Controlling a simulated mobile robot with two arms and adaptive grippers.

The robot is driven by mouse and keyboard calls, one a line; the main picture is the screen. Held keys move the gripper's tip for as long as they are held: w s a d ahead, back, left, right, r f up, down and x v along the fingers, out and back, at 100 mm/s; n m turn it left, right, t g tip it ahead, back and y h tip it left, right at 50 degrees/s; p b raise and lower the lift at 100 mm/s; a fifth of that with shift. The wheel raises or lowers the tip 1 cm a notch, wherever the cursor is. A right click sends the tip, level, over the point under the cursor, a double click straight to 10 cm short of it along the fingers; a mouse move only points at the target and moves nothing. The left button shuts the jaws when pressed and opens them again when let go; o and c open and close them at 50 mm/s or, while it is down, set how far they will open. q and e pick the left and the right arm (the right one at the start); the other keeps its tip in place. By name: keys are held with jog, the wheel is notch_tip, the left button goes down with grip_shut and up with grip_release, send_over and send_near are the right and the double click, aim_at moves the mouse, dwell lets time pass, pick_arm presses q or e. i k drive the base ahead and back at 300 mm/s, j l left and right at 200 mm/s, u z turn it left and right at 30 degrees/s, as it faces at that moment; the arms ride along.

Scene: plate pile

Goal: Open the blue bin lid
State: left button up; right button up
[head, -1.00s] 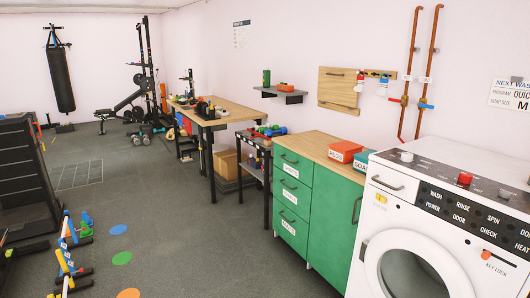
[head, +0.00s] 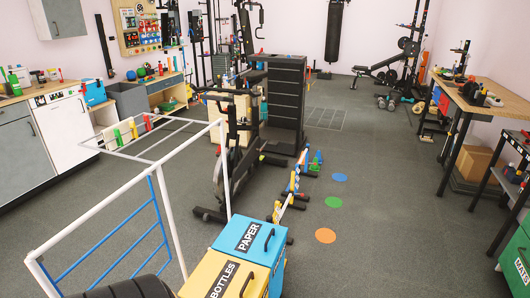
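The blue bin lid (head: 238,243), labelled PAPER, is in the lower middle of the head view. It lies flat and closed on its bin and has a dark handle (head: 269,240) along its right side. A yellow lid (head: 213,276) labelled BOTTLES sits directly beside it, nearer to me, also closed and with a dark handle. The lower part of the bins is cut off by the frame's bottom edge. Neither of my grippers is in view.
A white and blue rack (head: 101,212) stands left of the bins. Exercise machines (head: 230,165) are behind them.

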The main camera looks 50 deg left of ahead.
aim_at(253, 241)
jog(key=u, duration=1.85)
